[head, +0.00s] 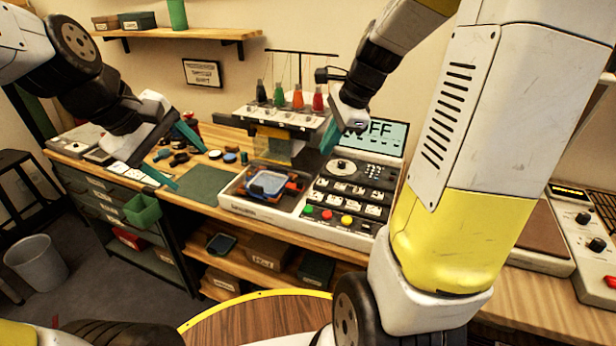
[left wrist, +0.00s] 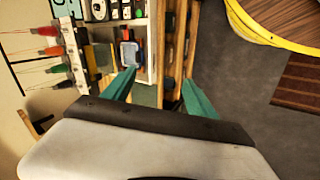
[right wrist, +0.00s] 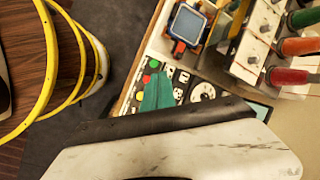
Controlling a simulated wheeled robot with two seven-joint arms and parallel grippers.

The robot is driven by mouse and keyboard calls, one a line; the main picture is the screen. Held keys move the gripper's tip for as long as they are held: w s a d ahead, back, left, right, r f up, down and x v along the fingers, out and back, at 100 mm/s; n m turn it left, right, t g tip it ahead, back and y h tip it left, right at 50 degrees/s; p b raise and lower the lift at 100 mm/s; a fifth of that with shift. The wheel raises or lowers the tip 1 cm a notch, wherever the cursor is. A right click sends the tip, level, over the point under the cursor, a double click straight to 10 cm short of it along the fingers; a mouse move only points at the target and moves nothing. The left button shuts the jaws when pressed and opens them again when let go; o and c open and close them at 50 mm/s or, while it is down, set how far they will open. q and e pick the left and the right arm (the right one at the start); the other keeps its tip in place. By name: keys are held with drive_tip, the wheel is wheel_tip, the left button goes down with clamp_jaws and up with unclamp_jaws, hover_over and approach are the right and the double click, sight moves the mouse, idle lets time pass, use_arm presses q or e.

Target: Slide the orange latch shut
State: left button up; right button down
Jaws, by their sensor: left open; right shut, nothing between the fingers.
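A small blue-framed box with a pale top (head: 268,184) sits in the left bay of the white console (head: 236,207). Orange parts (head: 291,187) show at its edges; I cannot make out which is the latch or how far it is slid. The box also shows in the right wrist view (right wrist: 187,24) and small in the left wrist view (left wrist: 129,53). My right gripper (head: 327,147) is shut and empty, above the console, to the right of the box and apart from it. My left gripper (head: 175,158) is open and empty over the bench's left part, near a green mat.
A rack with coloured spools (head: 278,118) stands behind the box. A panel with knobs and coloured buttons (head: 347,195) fills the console's right side, with a screen (head: 385,134) behind. Small dark parts (head: 180,158) lie left; the green mat (head: 209,184) is bare.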

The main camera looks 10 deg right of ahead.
use_arm(q)
drive_tip(key=s+a+r+m+t+y, duration=0.1)
drive_tip(key=s+a+m, duration=0.3)
drive_tip(key=s+m, duration=0.4)
drive_tip(key=shift+r+m+t+y, duration=0.3)
drive_tip(key=shift+r+m+y, duration=0.1)
drive_tip(key=shift+y, duration=0.1)
use_arm(e)
drive_tip(key=w+d+f+m, duration=0.4)
drive_tip(key=w+f+m, duration=0.1)
drive_tip(key=f+m, duration=0.2)
drive_tip(key=shift+w+d+f+m+g, duration=0.3)
drive_tip(key=shift+w+d+m+g, duration=0.05)
drive_tip(key=shift+m+g, duration=0.05)
use_arm(q)
drive_tip(key=shift+d, duration=0.1)
use_arm(e)
drive_tip(key=x, duration=1)
drive_tip(key=shift+a+f, duration=0.15)
drive_tip(key=shift+f, duration=0.05)
drive_tip(key=shift+w+a+r, duration=0.2)
drive_tip(key=shift+w+a, duration=0.6)
drive_tip(key=shift+a, duration=0.25)
drive_tip(key=shift+w+a, duration=0.4)
drive_tip(key=shift+a, duration=0.1)
drive_tip(key=shift+a, duration=0.1)
